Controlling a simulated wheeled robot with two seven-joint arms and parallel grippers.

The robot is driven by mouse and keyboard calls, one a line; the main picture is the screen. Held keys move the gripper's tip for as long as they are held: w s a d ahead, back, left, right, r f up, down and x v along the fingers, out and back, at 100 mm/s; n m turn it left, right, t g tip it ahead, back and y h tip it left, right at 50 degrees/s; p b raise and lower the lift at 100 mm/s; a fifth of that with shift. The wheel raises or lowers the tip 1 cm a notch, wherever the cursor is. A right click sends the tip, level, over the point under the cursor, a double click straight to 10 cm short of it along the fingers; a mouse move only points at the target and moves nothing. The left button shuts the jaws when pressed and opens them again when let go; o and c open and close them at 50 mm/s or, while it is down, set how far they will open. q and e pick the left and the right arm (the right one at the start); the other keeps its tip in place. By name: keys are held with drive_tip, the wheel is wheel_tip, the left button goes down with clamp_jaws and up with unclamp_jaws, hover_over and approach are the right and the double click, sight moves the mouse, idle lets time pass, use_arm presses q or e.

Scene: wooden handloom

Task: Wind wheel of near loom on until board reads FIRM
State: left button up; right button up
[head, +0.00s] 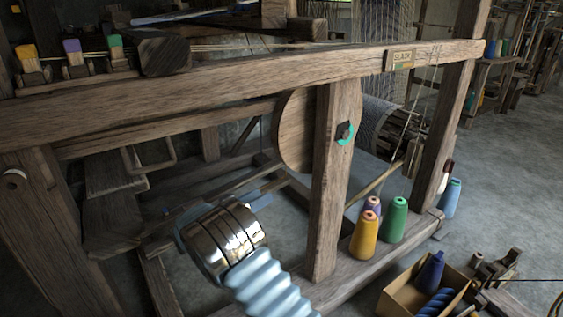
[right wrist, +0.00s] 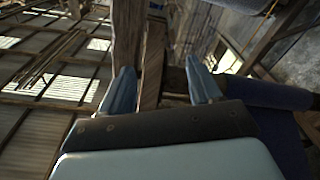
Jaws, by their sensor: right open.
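The near loom's wooden wheel (head: 294,132) is a round disc partly hidden behind an upright post. The board (head: 401,59) on the top beam has small lettering that looks like SLACK. My right arm reaches in from the bottom, and its gripper is mostly hidden behind the shiny wrist, low and left of the wheel. In the right wrist view my right gripper (right wrist: 163,91) is open, with two blue fingers apart and a wooden post (right wrist: 150,75) beyond them. My left gripper is out of view.
Yellow (head: 364,238) and green (head: 394,221) cones stand on the lower rail. A box (head: 413,291) with yarn sits at the lower right. Open floor lies to the right.

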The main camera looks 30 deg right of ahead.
sight(277, 148)
drive_tip(key=a+r+m+g+h, duration=0.1)
drive_tip(key=a+r+m+h, duration=0.35)
drive_tip(key=r, duration=0.45)
drive_tip(key=shift+m+y, duration=0.45)
drive_tip(key=x, duration=1.4)
drive_tip(key=shift+w+d+f+b, duration=0.1)
drive_tip(key=shift+d+f+b, duration=0.05)
drive_tip(key=shift+b, duration=0.15)
